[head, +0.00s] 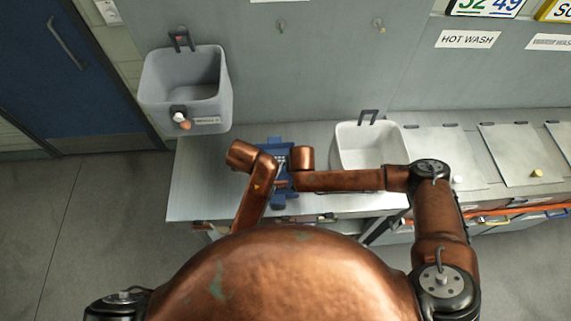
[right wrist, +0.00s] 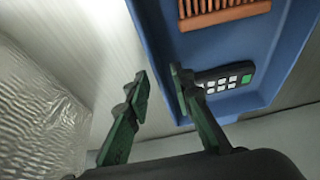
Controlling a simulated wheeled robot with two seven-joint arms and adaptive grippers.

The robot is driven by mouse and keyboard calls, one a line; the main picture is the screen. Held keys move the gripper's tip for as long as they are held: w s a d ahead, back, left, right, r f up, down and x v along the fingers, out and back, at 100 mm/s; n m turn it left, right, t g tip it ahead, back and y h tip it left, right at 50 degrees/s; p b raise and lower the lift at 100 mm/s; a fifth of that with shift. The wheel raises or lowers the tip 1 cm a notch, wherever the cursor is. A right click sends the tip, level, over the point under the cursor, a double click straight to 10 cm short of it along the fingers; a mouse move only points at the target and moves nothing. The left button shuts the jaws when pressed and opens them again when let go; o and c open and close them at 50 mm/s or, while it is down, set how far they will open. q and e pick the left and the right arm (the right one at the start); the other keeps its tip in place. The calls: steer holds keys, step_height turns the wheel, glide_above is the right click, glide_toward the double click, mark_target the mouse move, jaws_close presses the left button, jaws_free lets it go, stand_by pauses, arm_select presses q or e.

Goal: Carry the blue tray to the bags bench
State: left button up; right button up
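The blue tray (head: 291,200) lies on the metal bench in the head view, largely covered by my two arms. In the right wrist view the tray (right wrist: 282,62) holds a brown ribbed piece (right wrist: 222,12) and a dark keypad device with a green key (right wrist: 225,78). My right gripper (right wrist: 160,76) is open, one finger outside the tray's near side wall and the other over the tray; no grip on the rim shows. My left arm reaches to the tray's left side, but its gripper is hidden. No bench is identifiable as the bags bench.
The metal bench (head: 205,190) runs along the wall. A white bin (head: 352,162) stands right of the tray, and a grey bin (head: 165,105) hangs on the wall at left. A blue door (head: 70,100) and open grey floor (head: 95,225) are at left.

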steer(key=v, duration=1)
steer(key=shift+s+r, duration=0.25)
steer(key=shift+r, duration=0.1)
